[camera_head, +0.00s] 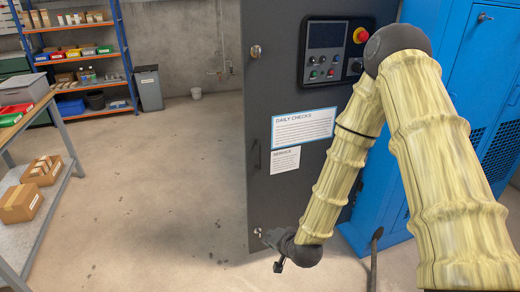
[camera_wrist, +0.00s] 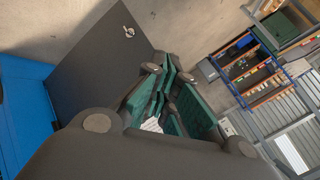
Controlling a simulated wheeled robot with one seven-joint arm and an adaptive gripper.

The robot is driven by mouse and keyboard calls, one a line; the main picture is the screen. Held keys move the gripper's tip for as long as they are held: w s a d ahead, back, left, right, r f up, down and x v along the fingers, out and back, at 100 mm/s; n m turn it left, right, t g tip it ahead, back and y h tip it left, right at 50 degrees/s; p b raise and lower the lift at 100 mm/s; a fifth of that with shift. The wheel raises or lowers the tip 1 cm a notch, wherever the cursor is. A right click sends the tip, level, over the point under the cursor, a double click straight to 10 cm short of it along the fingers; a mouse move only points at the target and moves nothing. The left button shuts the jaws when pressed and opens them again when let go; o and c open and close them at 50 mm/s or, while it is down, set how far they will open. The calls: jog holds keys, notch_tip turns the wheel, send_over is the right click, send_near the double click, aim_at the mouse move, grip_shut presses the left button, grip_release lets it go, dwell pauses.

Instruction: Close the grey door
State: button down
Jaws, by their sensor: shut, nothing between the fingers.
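The grey door (camera_head: 290,180) is a tall dark panel standing out at an angle from the blue cabinet (camera_head: 462,90). It has a control panel, two labels, a dark handle (camera_head: 257,154) and round latches near its left edge. In the wrist view the grey door (camera_wrist: 100,65) shows at upper left, with a metal latch near its corner and the blue cabinet (camera_wrist: 25,110) beyond it. My gripper (camera_head: 279,266) is low, near the door's bottom left corner. In the wrist view my gripper (camera_wrist: 170,85) is shut and empty; I cannot tell whether it touches the door.
A workbench (camera_head: 50,150) with boxes stands at the left. The concrete floor (camera_head: 160,190) left of the door is clear.

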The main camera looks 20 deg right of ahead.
jog(key=w+d+r+m+t+b, duration=0.3)
jog(key=w+r+m+t+b, duration=0.15)
jog(key=w+r, duration=0.7)
jog(key=m+t+b, duration=0.2)
jog(key=m+t, duration=0.1)
jog(key=t, duration=0.1)
send_near(257, 134)
jog(key=shift+g+h, duration=0.25)
jog(key=shift+h, duration=0.15)
jog(key=w, duration=0.4)
jog(key=w+a, duration=0.1)
jog(key=w, duration=0.2)
jog(key=shift+r, duration=0.2)
